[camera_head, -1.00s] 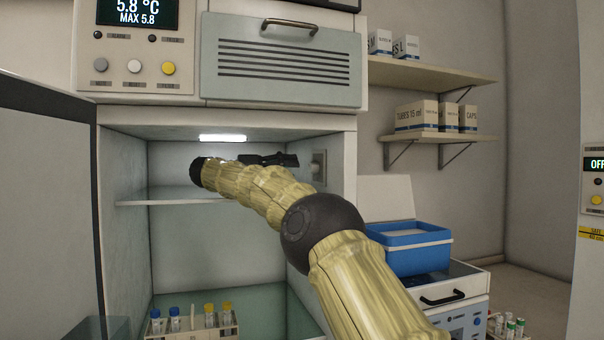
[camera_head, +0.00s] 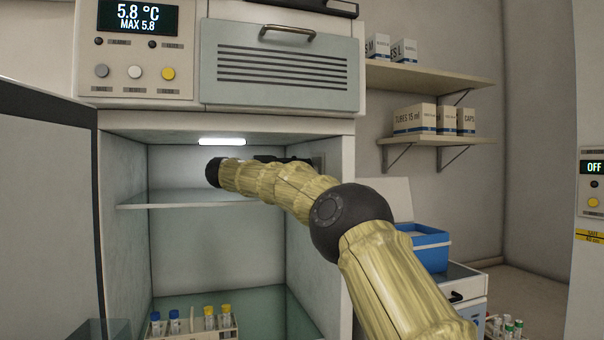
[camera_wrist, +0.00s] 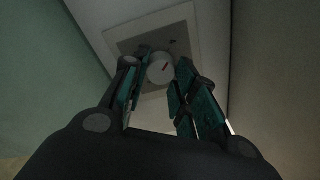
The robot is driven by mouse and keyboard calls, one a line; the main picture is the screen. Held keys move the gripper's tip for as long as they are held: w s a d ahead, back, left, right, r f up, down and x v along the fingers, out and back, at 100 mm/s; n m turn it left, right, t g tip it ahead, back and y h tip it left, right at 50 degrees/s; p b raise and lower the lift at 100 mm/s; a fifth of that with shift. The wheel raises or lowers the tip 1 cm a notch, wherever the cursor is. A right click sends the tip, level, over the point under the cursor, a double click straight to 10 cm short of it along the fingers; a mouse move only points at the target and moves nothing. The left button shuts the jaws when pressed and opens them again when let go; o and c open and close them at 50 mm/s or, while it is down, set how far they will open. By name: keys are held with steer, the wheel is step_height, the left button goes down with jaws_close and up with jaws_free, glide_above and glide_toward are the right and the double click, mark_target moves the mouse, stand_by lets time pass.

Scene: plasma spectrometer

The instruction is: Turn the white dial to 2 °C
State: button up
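The display (camera_head: 138,17) above reads 5.8 °C, MAX 5.8.
A glass shelf (camera_head: 150,206) crosses the compartment just below my arm. A rack of tubes (camera_head: 192,330) stands at the bottom. The open door (camera_head: 45,200) is at left. A blue box (camera_head: 428,248) stands to the right of the fridge.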

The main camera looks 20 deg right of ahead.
steer(key=shift+n, duration=0.3)
steer(key=n+p, duration=0.1)
steer(key=n, duration=0.2)
steer(key=shift+n, duration=0.4)
steer(key=shift+n+h+p, duration=0.4)
steer(key=shift+n+p, duration=0.45)
steer(key=shift+n, duration=1.45)
steer(key=o, duration=1)
steer(key=shift+o, duration=0.2)
steer(key=shift+w+a+f, duration=0.1)
steer(key=shift+a+f, duration=0.05)
steer(key=shift+a, duration=1.75)
steer(key=shift+a+f, duration=0.1)
steer(key=shift+a, duration=1.75)
